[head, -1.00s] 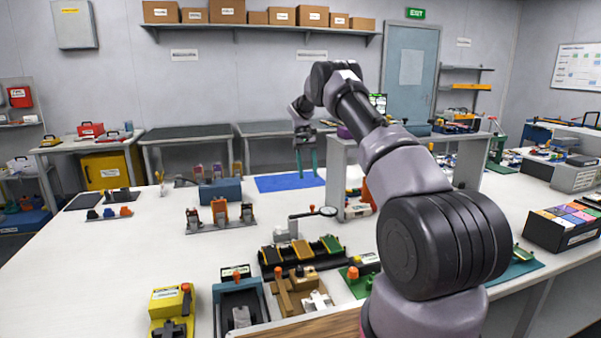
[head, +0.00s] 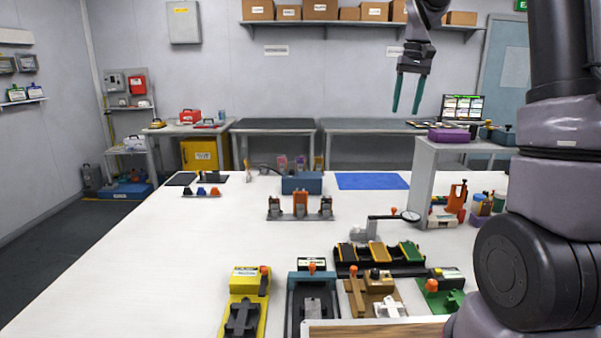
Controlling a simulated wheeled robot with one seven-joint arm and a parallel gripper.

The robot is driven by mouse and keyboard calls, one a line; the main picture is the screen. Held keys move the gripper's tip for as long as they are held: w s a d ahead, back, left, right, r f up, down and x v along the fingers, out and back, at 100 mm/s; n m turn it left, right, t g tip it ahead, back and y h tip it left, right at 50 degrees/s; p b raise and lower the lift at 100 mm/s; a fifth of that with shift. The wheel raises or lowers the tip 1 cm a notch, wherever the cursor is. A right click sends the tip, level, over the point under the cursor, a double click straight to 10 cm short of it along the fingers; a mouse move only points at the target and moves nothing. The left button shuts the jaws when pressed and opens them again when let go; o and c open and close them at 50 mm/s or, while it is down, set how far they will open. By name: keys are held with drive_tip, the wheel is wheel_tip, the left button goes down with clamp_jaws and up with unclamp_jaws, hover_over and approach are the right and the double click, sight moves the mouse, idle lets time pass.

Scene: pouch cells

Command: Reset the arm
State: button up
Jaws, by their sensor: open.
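My gripper (head: 409,92) hangs in the air at the upper right of the head view, with its two green fingers pointing down. The fingers are apart with nothing between them. It is well above the white table (head: 150,265) and touches nothing. My arm rises along the right edge of the view and its upper part leaves the picture at the top.
A grey raised shelf (head: 425,180) stands on the table at the right, with a purple box (head: 449,135) on top. A blue mat (head: 371,181) lies behind. Several fixtures, including a yellow one (head: 243,300), fill the front. The table's left side is clear.

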drive_tip(key=s+a+r+m+t, duration=0.1)
drive_tip(key=s+r+t, duration=0.15)
drive_tip(key=s, duration=0.45)
drive_tip(key=s+a+r+t, duration=0.1)
drive_tip(key=s+a+r, duration=0.15)
drive_tip(key=s, duration=0.55)
drive_tip(key=s+f+m+t+y, duration=0.1)
drive_tip(key=s+f+t, duration=0.2)
drive_tip(key=s, duration=0.9)
drive_tip(key=shift+s+a+f+m, duration=0.15)
drive_tip(key=shift+s+a+m, duration=0.15)
drive_tip(key=shift+s+m, duration=0.1)
